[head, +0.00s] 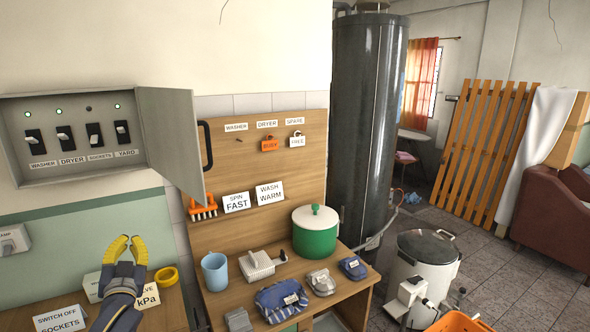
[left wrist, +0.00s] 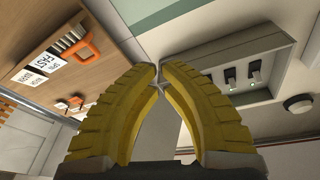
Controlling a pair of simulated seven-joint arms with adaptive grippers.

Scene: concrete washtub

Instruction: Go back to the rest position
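My left gripper (head: 129,238) has yellow fingers and is in the lower left of the head view, pointing up in front of the wall below the switch box. In the left wrist view its fingertips (left wrist: 161,68) come together, with nothing seen between them. The grey switch box (head: 82,137) on the left wall has its door (head: 172,140) swung open; it also shows in the left wrist view (left wrist: 240,70). The gripper is apart from the box and the door. My right gripper is not in view.
Below the gripper are a yellow tape roll (head: 167,277) and a "SWITCH OFF SOCKETS" card (head: 60,320). A dark tank (head: 366,120) stands behind.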

